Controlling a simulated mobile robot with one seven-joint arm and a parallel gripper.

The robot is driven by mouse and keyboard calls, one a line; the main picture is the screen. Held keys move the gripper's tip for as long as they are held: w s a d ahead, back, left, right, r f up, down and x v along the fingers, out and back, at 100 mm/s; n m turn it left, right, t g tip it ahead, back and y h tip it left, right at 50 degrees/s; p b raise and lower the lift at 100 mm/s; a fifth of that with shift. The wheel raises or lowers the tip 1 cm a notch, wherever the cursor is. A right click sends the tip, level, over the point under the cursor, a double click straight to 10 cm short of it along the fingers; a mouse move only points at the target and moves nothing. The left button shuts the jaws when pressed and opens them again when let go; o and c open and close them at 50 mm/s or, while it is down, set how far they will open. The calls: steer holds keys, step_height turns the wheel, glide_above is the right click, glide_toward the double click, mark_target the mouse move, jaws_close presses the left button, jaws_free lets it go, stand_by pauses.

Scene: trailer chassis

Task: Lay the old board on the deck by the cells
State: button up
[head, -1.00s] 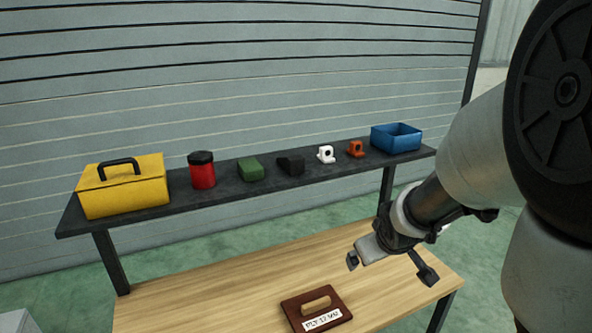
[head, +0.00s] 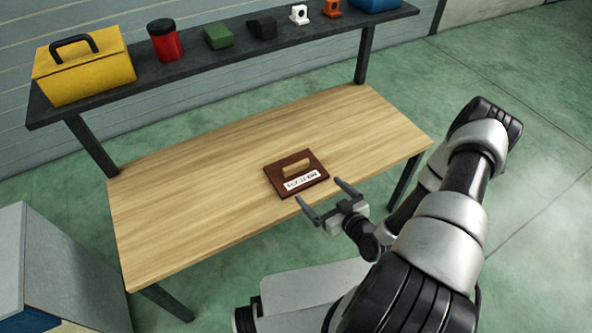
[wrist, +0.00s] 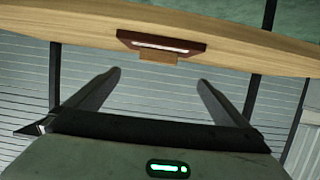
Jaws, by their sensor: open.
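The old board is a dark reddish-brown plate (head: 283,187) with a light wooden handle and a white label on top. It lies flat on the wooden bench near its front edge. It also shows edge-on in the wrist view (wrist: 190,46), beyond the fingertips. My gripper (head: 329,202) is open and empty, just in front of the bench's front edge and close to the board's near right side, not touching it. In the wrist view my gripper (wrist: 158,78) has its two fingers spread wide with nothing between them. No deck or cells can be made out.
The wooden bench top (head: 200,190) is otherwise clear. A dark raised shelf (head: 190,70) behind it holds a yellow toolbox (head: 85,70), a red canister (head: 165,42), several small blocks and brackets, and a blue bin (head: 375,4). A grey box-like unit (head: 65,265) stands at the lower left.

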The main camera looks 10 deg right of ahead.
mark_target(298, 167)
steer(key=b+x, duration=0.1)
steer(key=x, duration=1.1)
steer(key=shift+a+b, duration=0.1)
steer(key=shift+b, duration=0.3)
steer(key=shift+r+b+x, duration=0.15)
steer(key=shift+b+x, duration=0.15)
steer(key=shift+x, duration=1.05)
steer(key=shift+r+b+x, duration=0.15)
steer(key=shift+b+x, duration=0.1)
steer(key=shift+x, duration=1.1)
steer(key=shift+w, duration=0.1)
steer(key=shift+c, duration=0.3)
steer(key=shift+r, duration=0.1)
steer(key=c, duration=1.5)
